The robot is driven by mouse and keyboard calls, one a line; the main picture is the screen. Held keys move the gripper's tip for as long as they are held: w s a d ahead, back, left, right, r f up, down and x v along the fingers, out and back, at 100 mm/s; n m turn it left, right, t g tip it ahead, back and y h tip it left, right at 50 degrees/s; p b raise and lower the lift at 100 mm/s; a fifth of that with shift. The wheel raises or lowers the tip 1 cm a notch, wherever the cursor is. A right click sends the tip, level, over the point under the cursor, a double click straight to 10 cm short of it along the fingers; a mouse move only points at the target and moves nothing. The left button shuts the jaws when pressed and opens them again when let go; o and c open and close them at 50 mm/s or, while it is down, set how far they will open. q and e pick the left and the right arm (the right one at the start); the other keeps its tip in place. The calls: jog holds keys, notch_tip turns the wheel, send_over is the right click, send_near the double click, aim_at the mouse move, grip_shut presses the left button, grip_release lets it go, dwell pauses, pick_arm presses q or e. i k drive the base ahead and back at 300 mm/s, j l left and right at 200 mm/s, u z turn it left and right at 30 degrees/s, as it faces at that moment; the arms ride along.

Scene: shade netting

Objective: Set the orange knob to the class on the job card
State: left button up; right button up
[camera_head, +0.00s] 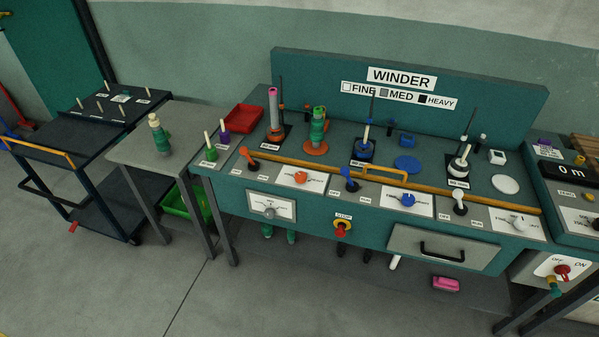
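The orange knob (301,177) sits on a white dial plate on the winder bench's sloped front panel, left of centre. Its pointer direction and the plate's markings are too small to read. The sign on the back board (411,85) reads WINDER, with FINE beside a white square, MED beside a grey square and HEAVY beside a black square. I cannot pick out a job card for certain; small white labels and plates show, but their text is unreadable. Neither of my grippers is in view.
A blue knob (408,199) and a white knob (520,223) sit on similar plates to the right. Orange (249,158), blue (348,179) and white (459,202) levers stand along the panel. A yellow rail (420,185) runs behind the knobs. Open floor lies in front.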

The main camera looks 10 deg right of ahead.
aim_at(301, 177)
jog(key=z, duration=0.75)
jog(key=i+l+z, duration=0.2)
jog(key=z, duration=0.15)
jog(key=i+z, duration=0.75)
jog(key=i, duration=0.35)
jog(key=j+u, duration=0.15)
jog(key=u, duration=0.3)
